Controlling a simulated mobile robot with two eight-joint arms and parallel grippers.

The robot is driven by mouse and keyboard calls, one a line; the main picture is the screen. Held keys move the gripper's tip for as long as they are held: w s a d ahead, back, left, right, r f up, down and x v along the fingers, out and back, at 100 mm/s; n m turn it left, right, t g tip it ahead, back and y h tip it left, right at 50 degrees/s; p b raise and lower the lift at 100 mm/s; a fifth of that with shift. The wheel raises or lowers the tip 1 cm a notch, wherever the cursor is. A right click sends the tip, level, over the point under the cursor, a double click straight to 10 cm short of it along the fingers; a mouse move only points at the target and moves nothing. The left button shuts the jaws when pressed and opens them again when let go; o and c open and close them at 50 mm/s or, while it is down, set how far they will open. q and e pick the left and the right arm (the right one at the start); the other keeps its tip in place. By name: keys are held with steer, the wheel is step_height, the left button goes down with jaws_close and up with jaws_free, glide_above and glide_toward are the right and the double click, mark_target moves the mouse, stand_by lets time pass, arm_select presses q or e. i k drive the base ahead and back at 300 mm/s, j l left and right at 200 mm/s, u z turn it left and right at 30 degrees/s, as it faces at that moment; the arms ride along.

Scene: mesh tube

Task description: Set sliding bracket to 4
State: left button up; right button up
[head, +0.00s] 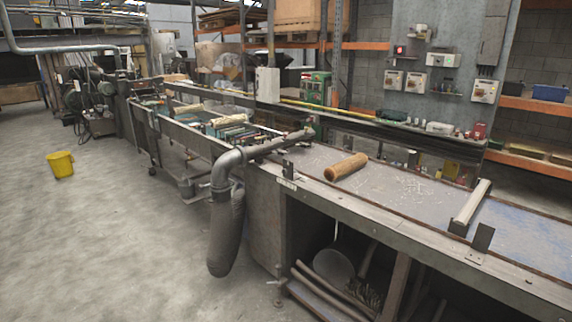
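A small dark metal bracket (483,236) stands upright on the front rail of the long workbench at the right. It looks like the sliding bracket, but I cannot be sure. A pale bar (471,202) lies across the bench top just behind it. Another small dark upright piece (287,170) stands on the same rail further left, above a small pale label (287,183). I cannot read any scale or number on the rail. Neither of my grippers is in view.
A wooden log (346,167) lies on the bench top (400,188). A grey pipe with a hanging sack (226,230) sticks out at the bench's left end. Tools and a pan fill the space underneath. A yellow bucket (61,164) stands on the open concrete floor (110,240) at left.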

mark_target(288, 170)
steer(key=i+j, duration=0.1)
steer(key=i, duration=0.45)
steer(key=i+j+z, duration=0.1)
steer(key=i, duration=0.4)
steer(key=i+j, duration=0.1)
steer(key=i, duration=0.45)
steer(key=i+l, duration=0.1)
steer(key=i, duration=0.5)
steer(key=i+l+z, duration=0.1)
steer(key=i, duration=0.45)
